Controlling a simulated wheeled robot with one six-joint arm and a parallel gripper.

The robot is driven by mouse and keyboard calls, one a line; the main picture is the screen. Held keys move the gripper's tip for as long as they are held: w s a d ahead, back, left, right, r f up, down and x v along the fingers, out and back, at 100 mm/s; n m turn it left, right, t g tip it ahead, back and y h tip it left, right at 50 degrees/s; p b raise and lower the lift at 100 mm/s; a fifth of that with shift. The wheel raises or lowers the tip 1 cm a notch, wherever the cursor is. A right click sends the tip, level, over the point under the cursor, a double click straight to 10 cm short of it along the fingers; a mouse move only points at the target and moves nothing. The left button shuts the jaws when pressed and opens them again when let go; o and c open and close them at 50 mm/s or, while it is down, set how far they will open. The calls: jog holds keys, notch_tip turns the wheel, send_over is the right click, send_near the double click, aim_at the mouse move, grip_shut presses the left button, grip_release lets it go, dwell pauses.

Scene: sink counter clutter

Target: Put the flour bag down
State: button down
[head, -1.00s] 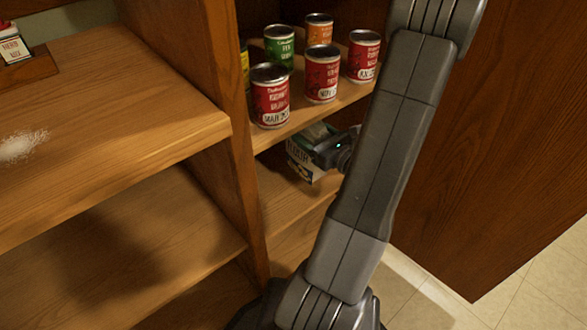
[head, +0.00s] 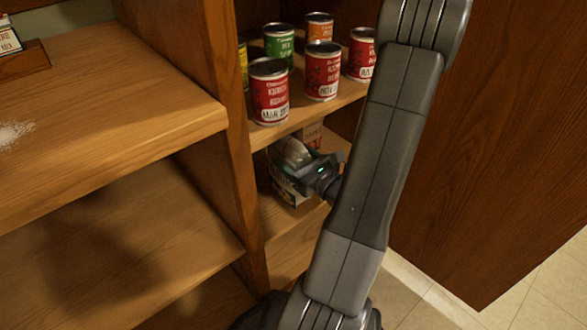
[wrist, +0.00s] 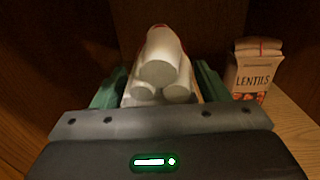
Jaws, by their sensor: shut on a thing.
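The flour bag (head: 290,194), pale with dark print, is in the compartment under the can shelf in the head view. My gripper (head: 300,172) is shut on it, partly hidden by the cabinet's shade and my arm. In the wrist view the bag's white rolled top (wrist: 160,72) sits between the two green fingers of my gripper (wrist: 155,88). The bag looks upright, low over the compartment's floor (head: 290,250). I cannot tell whether its base touches the wood.
Several cans, such as a red one (head: 269,92), stand on the shelf above. A wooden divider (head: 215,130) closes the left side.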

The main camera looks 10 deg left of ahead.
notch_tip(320, 180, down, 2)
jog(key=shift+b, duration=0.35)
jog(key=shift+s+a+f+b, duration=0.1)
jog(key=shift+s+f+b, duration=0.05)
jog(key=shift+f+b, duration=0.2)
jog(key=shift+f, duration=0.1)
jog(key=shift+c, duration=1.1)
grip_release()
jog(key=p+v, duration=0.1)
jog(key=v, duration=1.1)
jog(key=shift+p, duration=0.4)
